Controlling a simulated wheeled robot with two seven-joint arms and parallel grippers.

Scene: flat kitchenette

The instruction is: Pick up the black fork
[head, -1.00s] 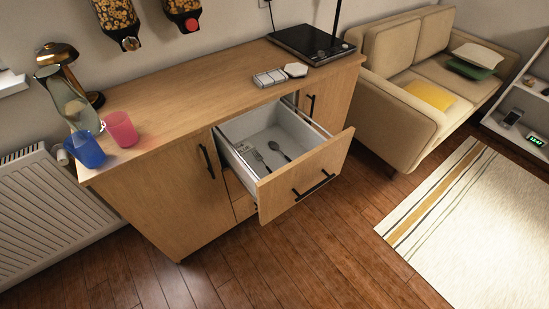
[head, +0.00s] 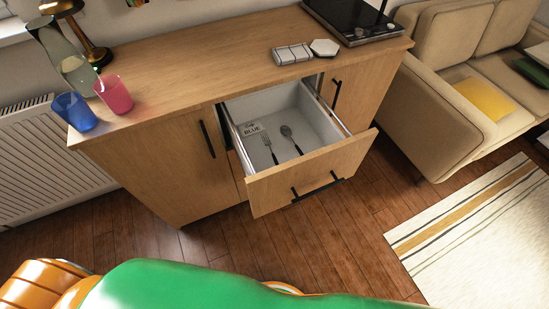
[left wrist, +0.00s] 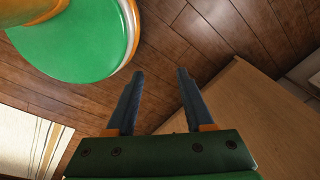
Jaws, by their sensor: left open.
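The fork (head: 269,147) lies in the open drawer (head: 320,162) of the wooden cabinet, left of a spoon. Its handle looks dark and its tined end lighter grey. A spoon (head: 291,140) lies beside it, with a small gap between them. My left gripper (left wrist: 160,74) is open and empty in the left wrist view, over the wood floor, with a wooden panel to the right. No fork shows in that view. My right gripper is not in view.
On the cabinet top (head: 200,75) stand a blue cup (head: 75,112), a pink cup (head: 114,94), a lamp (head: 75,30) and a black appliance (head: 348,22). The drawer front (head: 310,175) juts out over the floor. A sofa (head: 435,100) stands right; a rug (head: 480,230) lies before it.

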